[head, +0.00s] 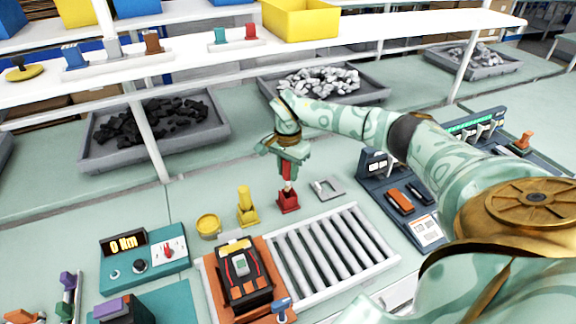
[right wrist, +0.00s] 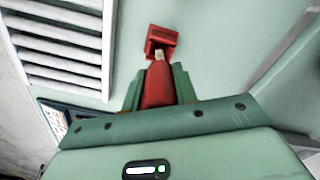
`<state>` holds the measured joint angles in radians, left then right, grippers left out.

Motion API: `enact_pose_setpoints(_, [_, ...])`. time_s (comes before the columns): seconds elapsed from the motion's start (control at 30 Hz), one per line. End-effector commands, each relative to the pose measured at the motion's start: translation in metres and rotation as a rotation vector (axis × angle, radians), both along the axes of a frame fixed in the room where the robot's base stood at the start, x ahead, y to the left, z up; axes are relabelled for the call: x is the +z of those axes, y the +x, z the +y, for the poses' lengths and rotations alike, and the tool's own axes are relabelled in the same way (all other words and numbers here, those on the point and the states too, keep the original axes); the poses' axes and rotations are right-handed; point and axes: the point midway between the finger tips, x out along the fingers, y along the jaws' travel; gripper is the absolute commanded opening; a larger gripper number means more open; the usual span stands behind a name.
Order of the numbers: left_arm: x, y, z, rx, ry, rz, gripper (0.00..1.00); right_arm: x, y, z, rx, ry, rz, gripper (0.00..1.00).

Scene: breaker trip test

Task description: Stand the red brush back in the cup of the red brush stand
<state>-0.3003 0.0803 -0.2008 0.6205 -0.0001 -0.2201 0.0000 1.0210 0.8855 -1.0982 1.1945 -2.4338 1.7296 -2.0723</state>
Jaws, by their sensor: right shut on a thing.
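My right gripper (head: 288,168) is shut on the red brush (head: 287,172), which points downward with its pale tip lowest. The red brush stand (head: 288,203) is on the bench directly below. In the right wrist view the brush (right wrist: 157,86) sits between the green fingers (right wrist: 157,88), and its pale tip meets the near edge of the red stand (right wrist: 161,38) in the picture. I cannot tell whether the tip is inside the cup or just above it. My left gripper is not in view.
A yellow brush stand (head: 247,217) with its brush and a round yellow tin (head: 208,226) are left of the red stand. A grey bracket (head: 328,188) lies to its right. A roller rack (head: 330,250) is in front, and a dark breaker panel (head: 400,195) stands right.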

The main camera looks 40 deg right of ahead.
Motion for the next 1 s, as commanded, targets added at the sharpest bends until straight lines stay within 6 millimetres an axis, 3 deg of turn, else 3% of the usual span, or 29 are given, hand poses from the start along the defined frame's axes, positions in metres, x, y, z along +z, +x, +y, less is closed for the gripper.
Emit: enact_pose_setpoints(1.0, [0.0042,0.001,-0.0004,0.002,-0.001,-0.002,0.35,-0.0003,0.0001,0.0002,0.001,0.0,0.0,0.06])
